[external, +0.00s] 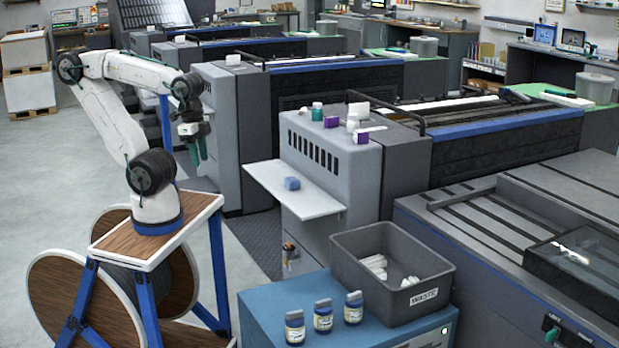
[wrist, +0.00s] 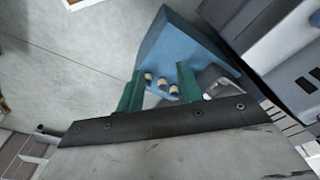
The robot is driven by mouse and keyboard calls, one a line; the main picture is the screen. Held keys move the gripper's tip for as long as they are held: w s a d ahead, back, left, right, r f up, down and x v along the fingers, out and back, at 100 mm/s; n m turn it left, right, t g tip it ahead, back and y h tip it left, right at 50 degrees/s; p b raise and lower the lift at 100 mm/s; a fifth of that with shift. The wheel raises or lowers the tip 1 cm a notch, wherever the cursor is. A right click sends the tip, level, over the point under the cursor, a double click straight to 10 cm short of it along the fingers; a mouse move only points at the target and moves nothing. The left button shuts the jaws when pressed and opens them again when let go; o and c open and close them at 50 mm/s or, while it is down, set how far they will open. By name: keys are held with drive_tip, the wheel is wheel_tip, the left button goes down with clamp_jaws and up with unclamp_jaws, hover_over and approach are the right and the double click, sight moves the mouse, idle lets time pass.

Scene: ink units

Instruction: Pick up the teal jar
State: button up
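My gripper (external: 197,160) hangs in the air to the left of that cabinet, well away from the jar and lower in the picture. Its green fingers point down. In the wrist view my gripper (wrist: 160,70) has its two fingers wide apart with nothing held between them. I cannot make out the teal jar in the wrist view.
Several jars stand on the blue cabinet (external: 265,305), beside the grey waste bin (external: 400,300). A black rail rises behind the cabinet top.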

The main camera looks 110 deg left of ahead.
idle(0.4)
drive_tip(key=o, duration=0.7)
drive_tip(key=shift+o, duration=0.2)
